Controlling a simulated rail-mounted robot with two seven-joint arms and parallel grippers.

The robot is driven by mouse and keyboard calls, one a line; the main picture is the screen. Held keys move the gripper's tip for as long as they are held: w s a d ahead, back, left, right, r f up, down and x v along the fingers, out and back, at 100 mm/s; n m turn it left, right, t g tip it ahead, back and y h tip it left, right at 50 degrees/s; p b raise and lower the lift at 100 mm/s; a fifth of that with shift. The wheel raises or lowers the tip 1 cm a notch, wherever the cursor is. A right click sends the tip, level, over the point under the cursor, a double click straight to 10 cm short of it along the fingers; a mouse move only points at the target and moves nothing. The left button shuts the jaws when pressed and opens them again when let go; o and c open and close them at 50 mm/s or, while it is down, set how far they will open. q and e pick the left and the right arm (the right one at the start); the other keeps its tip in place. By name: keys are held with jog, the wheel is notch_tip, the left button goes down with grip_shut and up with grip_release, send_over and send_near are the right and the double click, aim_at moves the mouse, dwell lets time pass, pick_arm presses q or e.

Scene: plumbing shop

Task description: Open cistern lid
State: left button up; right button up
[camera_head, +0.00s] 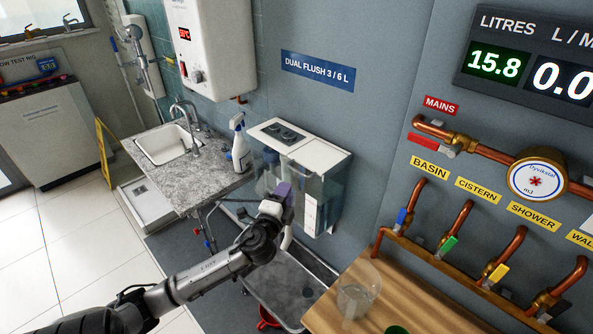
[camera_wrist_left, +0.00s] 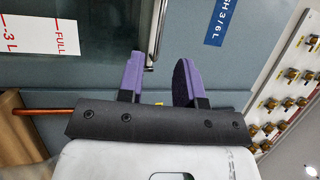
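The cistern (camera_head: 331,192) is a clear-walled tank on the wall. Its white lid (camera_head: 320,154) lies flat on top, with a dark flush plate (camera_head: 284,133) toward its left. My left gripper (camera_head: 284,190) is in front of the tank, below lid height, with its purple fingers up. In the left wrist view the two fingers (camera_wrist_left: 158,68) stand apart with nothing held between them. A tank edge (camera_wrist_left: 156,36) shows near the fingers there, and a white FULL label (camera_wrist_left: 60,40) is at the left. I cannot tell whether a finger touches the tank. My right gripper is out of view.
A spray bottle (camera_head: 239,143) stands on the basin counter (camera_head: 192,172), left of the cistern. A metal trough (camera_head: 290,284) lies below. A wooden bench (camera_head: 408,304) with a clear jug (camera_head: 357,290) is at the lower right. Copper pipes and valves line the right wall.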

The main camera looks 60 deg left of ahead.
aim_at(297, 170)
pick_arm(q)
jog(key=x, duration=0.9)
jog(key=shift+a, duration=0.1)
jog(key=shift+c, duration=0.4)
grip_shut()
